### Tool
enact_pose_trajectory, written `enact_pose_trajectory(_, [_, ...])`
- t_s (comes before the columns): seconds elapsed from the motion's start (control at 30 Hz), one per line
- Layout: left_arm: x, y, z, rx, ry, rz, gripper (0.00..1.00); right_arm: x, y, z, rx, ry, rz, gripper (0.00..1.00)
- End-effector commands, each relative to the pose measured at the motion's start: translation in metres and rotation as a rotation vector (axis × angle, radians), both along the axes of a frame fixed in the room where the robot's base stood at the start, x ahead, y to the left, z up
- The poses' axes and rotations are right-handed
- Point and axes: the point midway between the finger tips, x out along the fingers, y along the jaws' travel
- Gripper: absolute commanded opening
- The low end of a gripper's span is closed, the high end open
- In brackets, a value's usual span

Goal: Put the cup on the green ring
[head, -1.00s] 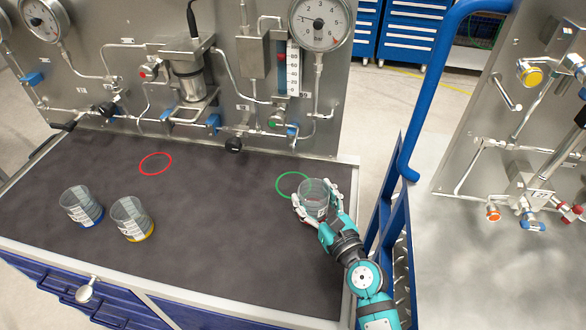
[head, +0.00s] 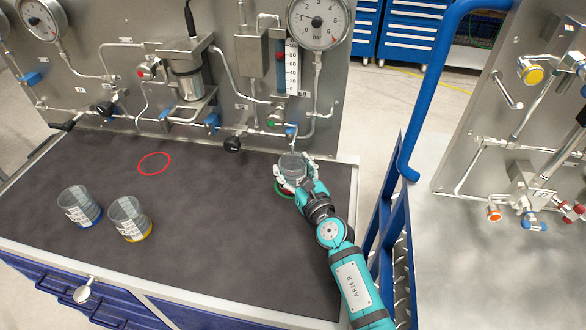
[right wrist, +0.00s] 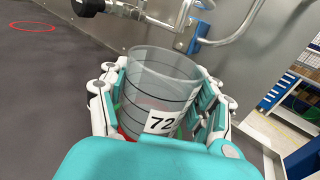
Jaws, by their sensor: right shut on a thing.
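My right gripper (head: 294,183) is shut on a clear cup (head: 293,165) near the back right of the dark worktop. In the right wrist view the cup (right wrist: 162,85) stands upright between the white fingers, with a "72" label and a bit of red low down. The green ring (head: 283,192) shows only in part, below the gripper in the picture. The cup and fingers hide the rest. I cannot tell whether the cup touches the worktop. My left gripper is not in view.
A cup with a blue base (head: 80,206) and one with a yellow base (head: 130,218) stand at the left. A red ring (head: 154,163) lies behind them. The gauge panel's pipes and valves (head: 275,120) rise close behind the held cup. The worktop's middle is clear.

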Motion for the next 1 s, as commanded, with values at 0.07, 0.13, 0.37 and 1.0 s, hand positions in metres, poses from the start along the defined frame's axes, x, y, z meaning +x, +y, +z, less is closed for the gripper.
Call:
enact_pose_trajectory(0.07, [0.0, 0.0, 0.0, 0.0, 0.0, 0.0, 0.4, 0.0, 0.0, 0.0, 0.0, 0.0, 0.0, 0.31])
enact_pose_trajectory(0.13, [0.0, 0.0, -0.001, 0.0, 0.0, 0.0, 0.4, 0.0, 0.0, -0.001, 0.0, 0.0, 0.0, 0.31])
enact_pose_trajectory(0.37, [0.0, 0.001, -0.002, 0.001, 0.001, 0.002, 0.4, 0.0, 0.0, -0.002, 0.0, 0.0, 0.0, 0.84])
enact_pose_trajectory(1.0, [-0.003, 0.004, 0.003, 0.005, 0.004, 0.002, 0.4, -0.043, -0.02, 0.0, 0.001, 0.002, -0.002, 0.88])
